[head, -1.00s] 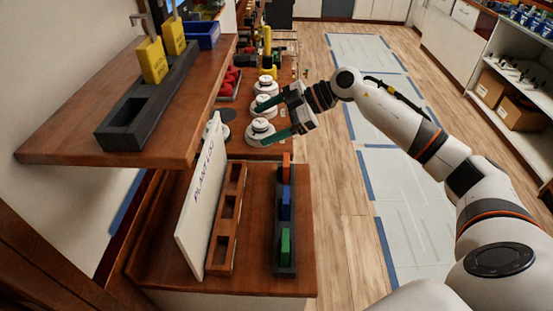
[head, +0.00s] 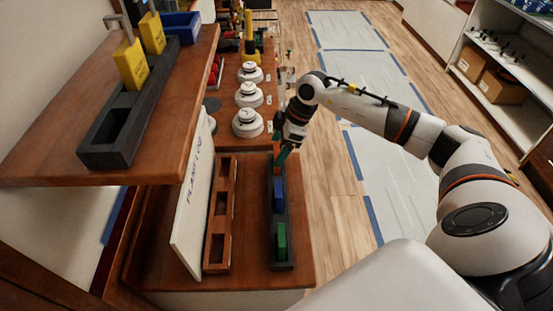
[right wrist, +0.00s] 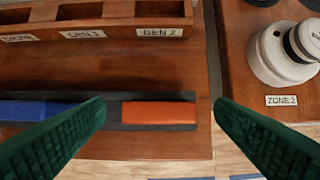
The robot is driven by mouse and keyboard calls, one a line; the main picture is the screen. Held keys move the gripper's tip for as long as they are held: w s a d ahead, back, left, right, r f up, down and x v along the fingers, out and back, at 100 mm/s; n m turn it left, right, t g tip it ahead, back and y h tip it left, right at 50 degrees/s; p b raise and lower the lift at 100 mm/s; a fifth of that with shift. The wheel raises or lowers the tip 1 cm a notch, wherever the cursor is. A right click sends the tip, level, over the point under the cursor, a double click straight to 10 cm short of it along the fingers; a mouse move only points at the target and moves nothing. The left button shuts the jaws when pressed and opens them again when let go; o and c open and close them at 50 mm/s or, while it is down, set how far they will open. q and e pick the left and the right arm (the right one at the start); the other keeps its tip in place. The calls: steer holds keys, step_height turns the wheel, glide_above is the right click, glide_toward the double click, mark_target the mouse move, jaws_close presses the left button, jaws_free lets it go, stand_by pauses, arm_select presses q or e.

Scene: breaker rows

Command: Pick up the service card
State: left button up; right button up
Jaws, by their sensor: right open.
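No label reading "service card" is legible. A dark rack (head: 283,262) on the wooden bench holds an orange card (right wrist: 159,112), a blue card (head: 279,191) and a green card (head: 281,238). My right gripper (head: 280,155) points down over the far end of this rack and partly hides the orange card in the head view. In the right wrist view the green fingers (right wrist: 160,106) are open, one to each side of the orange card's ends. The fingers hold nothing. My left gripper is not in view.
A wooden rack (head: 217,240) with empty slots, labelled GEN 1 and GEN 2, stands left of the dark rack. Beside it leans a white lettered panel (head: 190,215). A shelf (head: 45,165) overhangs at left with yellow tags (head: 131,64). White round devices (head: 248,122) stand beyond.

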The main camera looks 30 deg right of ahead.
steer(key=p+x, duration=0.1)
steer(key=x, duration=0.3)
steer(key=shift+f, duration=0.3)
steer(key=shift+r, duration=0.1)
steer(key=c, duration=1.1)
